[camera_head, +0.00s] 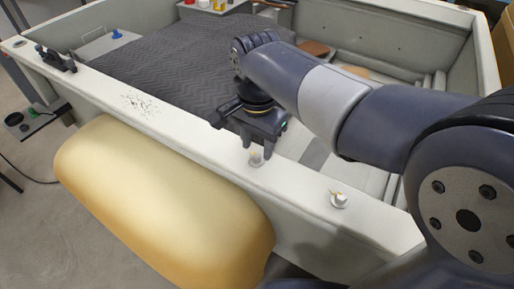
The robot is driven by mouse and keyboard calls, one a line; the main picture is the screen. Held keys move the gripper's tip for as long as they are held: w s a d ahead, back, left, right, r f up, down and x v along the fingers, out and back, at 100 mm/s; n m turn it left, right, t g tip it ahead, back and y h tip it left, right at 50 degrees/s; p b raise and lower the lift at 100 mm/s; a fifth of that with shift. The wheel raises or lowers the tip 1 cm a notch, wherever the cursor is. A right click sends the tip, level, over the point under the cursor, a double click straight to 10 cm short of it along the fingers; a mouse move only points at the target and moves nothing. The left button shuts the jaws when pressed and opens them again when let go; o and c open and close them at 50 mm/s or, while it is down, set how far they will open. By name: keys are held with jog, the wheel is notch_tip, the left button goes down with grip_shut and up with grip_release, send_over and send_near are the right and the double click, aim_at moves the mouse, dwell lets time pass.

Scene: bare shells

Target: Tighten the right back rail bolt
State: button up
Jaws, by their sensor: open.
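Two pale bolts stand on the near white rail (300,206) of the shell. One bolt (256,160) is directly below my gripper (260,148), near the picture's middle. The other bolt (339,200) stands further right along the rail, clear of the gripper. My gripper points down and is open, with its fingers just above or around the top of the left one of these bolts. I cannot tell whether they touch it. The frame does not show which bolt is the right back one, or how tight either is.
A tan cushion-like block (160,195) stands against the rail's outer side. A dark quilted mat (180,70) lies inside the shell. A black clamp-like part (57,60) sits on the far left rail. A blue knob (116,34) stands on a pale plate. My arm crosses the right side.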

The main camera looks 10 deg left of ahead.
aim_at(257, 154)
notch_tip(257, 154, up, 9)
jog(key=shift+f, duration=0.15)
dwell(0.4)
notch_tip(257, 154, down, 11)
jog(key=shift+r, duration=0.15)
dwell(0.3)
dwell(0.4)
